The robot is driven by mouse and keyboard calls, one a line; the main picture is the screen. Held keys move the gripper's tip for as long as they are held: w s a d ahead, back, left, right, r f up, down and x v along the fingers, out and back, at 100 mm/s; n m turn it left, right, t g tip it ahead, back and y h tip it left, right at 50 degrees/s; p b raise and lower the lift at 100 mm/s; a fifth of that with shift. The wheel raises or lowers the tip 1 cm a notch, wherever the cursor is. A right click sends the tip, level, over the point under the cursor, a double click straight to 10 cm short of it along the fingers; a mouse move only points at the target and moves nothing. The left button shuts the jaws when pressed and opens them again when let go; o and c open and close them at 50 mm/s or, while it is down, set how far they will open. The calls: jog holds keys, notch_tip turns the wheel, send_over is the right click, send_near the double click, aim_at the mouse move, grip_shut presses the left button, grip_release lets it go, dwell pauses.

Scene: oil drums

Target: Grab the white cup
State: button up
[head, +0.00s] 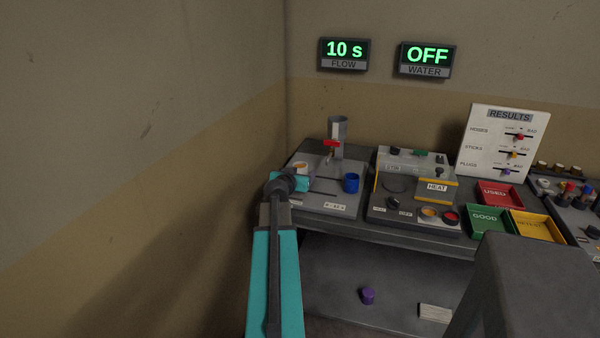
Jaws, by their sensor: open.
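The white cup (300,166) stands at the left end of the bench, on the grey flow rig. Its rim and an orange-brown inside show. Its lower part is hidden behind my gripper. My gripper (304,181) is at the end of my teal arm, just in front of the cup in the head view. It is open. I cannot tell whether the fingers are around the cup or only before it.
A blue cup (351,183) stands right of my gripper, below a funnel (337,128) with a red valve (331,144). A heater box (437,187) and a green tray (488,221) stand further right. A purple cup (367,296) is below the bench. The wall is close on the left.

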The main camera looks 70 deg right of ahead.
aim_at(301, 165)
dwell(0.4)
jog(key=c, duration=1.2)
jog(key=shift+r, duration=0.45)
jog(key=shift+r, duration=1.2)
jog(key=shift+s+a+r, duration=0.15)
jog(key=shift+s+a+r+b, duration=0.2)
jog(key=shift+s+a+b, duration=0.15)
jog(key=shift+s+a, duration=1.05)
jog(key=shift+s+a+r+b, duration=0.15)
jog(key=shift+s+a+b, duration=0.15)
jog(key=shift+s+a, duration=1.1)
jog(key=shift+w+f+b, duration=0.1)
jog(key=shift+w+b, duration=0.15)
jog(key=shift+b, duration=0.5)
jog(key=shift+s+a+b, duration=0.25)
jog(key=shift+s+b, duration=0.2)
jog(key=shift+b, duration=2.65)
